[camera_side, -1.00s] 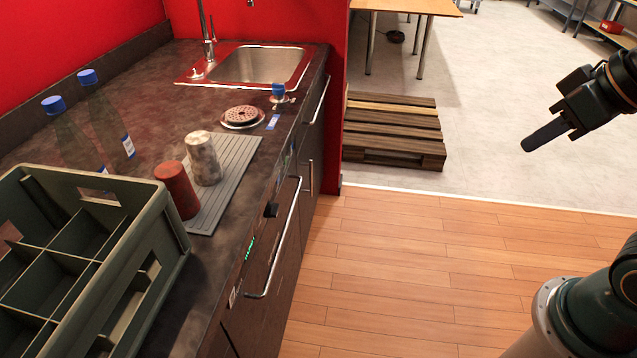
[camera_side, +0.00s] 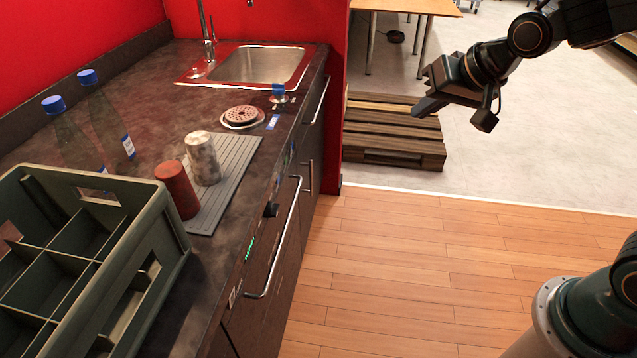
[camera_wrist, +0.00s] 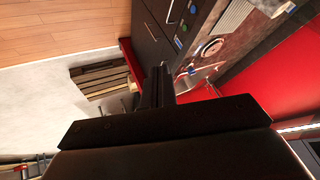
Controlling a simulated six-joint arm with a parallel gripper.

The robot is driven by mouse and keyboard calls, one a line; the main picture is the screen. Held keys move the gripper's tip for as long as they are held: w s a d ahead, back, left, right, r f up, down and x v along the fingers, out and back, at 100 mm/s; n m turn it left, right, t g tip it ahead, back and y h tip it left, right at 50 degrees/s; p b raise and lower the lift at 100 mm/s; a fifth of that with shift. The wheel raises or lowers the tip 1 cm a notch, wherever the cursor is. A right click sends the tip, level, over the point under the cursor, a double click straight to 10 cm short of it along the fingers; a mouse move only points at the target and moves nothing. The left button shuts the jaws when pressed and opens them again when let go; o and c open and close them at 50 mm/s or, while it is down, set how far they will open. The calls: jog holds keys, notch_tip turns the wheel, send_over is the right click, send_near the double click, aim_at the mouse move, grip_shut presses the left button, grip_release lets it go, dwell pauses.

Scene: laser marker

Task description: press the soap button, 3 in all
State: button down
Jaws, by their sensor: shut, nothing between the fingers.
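A small blue-topped piece (camera_side: 278,90), which looks like the soap dispenser's button, stands on the dark counter (camera_side: 160,95) by the sink's front right corner. A small blue spot near the sink in the wrist view (camera_wrist: 191,70) looks like the same piece. My gripper (camera_side: 424,108) is shut and empty. It is in the air right of the counter, over the pallet area and well apart from the blue top. Its dark fingers also show in the wrist view (camera_wrist: 158,78), pointing towards the cabinet front. No label on the button is readable.
A sink (camera_side: 258,65) with a tap lies behind the blue top, and a round drain-like disc (camera_side: 242,116) left of it. A grey mat (camera_side: 232,160), two cans, two bottles and a green crate (camera_side: 150,240) fill the near counter. Handles (camera_side: 284,235) stick out in front.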

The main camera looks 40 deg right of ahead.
jog(key=w+a+f+m+t+y, duration=0.1)
jog(key=w+a+f+m, duration=0.15)
jog(key=w+f, duration=0.4)
jog(key=w+a+f+m+t, duration=0.1)
jog(key=w+f+m, duration=0.2)
jog(key=w+f, duration=0.4)
jog(key=w+a+f+m, duration=0.1)
jog(key=w+f+m, duration=0.1)
jog(key=f, duration=0.5)
jog(key=w+a+f+m+t, duration=0.1)
jog(key=w+f+m, duration=0.1)
jog(key=f, duration=0.5)
jog(key=shift+w+a+f+t+y, duration=0.3)
jog(key=shift+w+f, duration=0.1)
jog(key=shift+w, duration=0.2)
jog(key=shift+w+a, duration=0.1)
jog(key=shift+w, duration=0.05)
jog(key=w+a, duration=0.6)
